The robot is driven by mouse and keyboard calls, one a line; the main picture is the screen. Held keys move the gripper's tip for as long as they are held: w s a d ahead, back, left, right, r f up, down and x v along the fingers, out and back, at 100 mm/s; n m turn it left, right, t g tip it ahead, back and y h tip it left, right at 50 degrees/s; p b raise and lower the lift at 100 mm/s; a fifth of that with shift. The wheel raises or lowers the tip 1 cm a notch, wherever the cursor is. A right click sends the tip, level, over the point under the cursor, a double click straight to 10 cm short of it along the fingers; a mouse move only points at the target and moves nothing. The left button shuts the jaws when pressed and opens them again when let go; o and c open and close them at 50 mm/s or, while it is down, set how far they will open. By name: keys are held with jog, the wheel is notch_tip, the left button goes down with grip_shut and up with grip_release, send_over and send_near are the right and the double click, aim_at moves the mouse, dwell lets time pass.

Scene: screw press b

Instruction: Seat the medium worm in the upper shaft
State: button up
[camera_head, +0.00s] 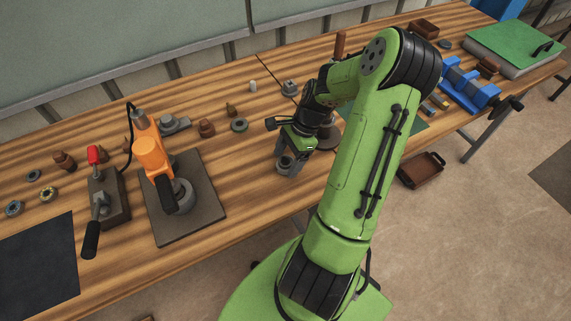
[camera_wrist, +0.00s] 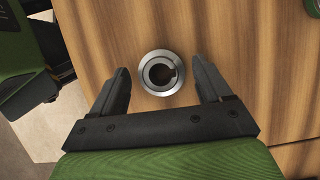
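My gripper (camera_head: 291,157) hangs over the wooden bench near its front edge. In the wrist view its two dark fingers (camera_wrist: 163,78) are apart, with clear gaps on both sides of a round grey metal piece (camera_wrist: 144,75). That piece has a dark bore with a small notch in its side. In the head view a grey piece (camera_head: 284,165) shows at the fingertips, partly covered by the gripper. I cannot tell whether it is the medium worm. I cannot make out the upper shaft for certain.
An orange device (camera_head: 152,158) with a grey round part stands on a dark plate (camera_head: 204,221) at left. A red-topped lever unit (camera_head: 105,187) is beside it. Several small parts lie behind; a blue fixture (camera_head: 466,87) is at right. Bare bench lies left of my gripper.

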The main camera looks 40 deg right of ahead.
jog(key=c, duration=1.2)
notch_tip(320, 180, up, 10)
jog(key=p, duration=0.3)
jog(key=shift+r, duration=0.1)
